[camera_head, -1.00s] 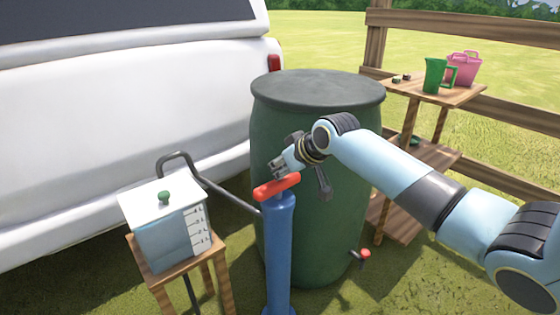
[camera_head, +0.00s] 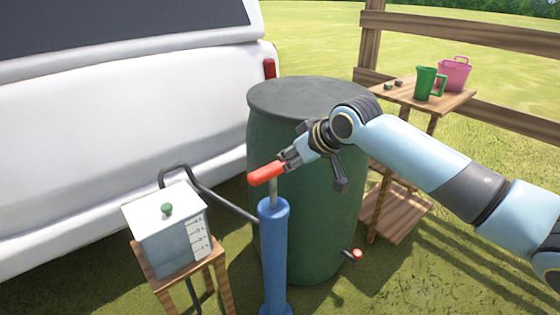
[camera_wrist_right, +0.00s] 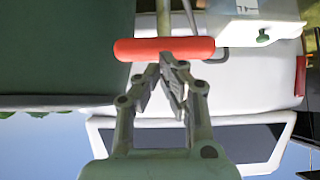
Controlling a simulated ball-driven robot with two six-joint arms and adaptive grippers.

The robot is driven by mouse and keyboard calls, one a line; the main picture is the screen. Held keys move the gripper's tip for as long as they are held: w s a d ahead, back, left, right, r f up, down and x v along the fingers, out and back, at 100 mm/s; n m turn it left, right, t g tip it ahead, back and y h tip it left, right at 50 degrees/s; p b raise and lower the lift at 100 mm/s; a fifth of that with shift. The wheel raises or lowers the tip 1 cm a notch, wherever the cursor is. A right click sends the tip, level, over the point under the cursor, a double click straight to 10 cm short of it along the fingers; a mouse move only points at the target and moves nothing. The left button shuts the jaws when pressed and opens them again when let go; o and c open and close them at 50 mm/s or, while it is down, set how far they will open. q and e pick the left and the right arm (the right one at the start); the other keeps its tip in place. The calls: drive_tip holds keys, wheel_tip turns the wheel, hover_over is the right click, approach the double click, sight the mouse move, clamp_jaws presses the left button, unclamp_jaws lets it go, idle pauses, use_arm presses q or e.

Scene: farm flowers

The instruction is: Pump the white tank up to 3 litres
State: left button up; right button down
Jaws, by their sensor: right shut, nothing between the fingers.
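The white tank (camera_head: 165,240) stands on a small wooden stand at the lower left, with a green knob on its lid and a marked scale (camera_head: 198,242) on its side. I cannot read the level surely. The blue pump (camera_head: 273,250) stands upright beside it, its red handle (camera_head: 266,173) raised on a bare length of rod (camera_head: 272,192). My right gripper (camera_head: 288,159) is shut and empty, its fingertips at the handle. In the right wrist view the fingertips (camera_wrist_right: 172,75) lie close against the red handle (camera_wrist_right: 165,49); I cannot tell whether they touch. My left gripper is out of view.
A dark green barrel (camera_head: 310,220) with a red-handled tap (camera_head: 355,254) stands just behind the pump. A dark hose (camera_head: 215,195) runs from the tank toward the pump. A white vehicle (camera_head: 110,130) is behind. A wooden shelf (camera_head: 440,104) holds a green jug (camera_head: 427,84) and a pink basket.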

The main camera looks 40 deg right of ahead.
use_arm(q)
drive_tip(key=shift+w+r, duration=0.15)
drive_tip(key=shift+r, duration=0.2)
use_arm(e)
drive_tip(key=shift+v, duration=1.35)
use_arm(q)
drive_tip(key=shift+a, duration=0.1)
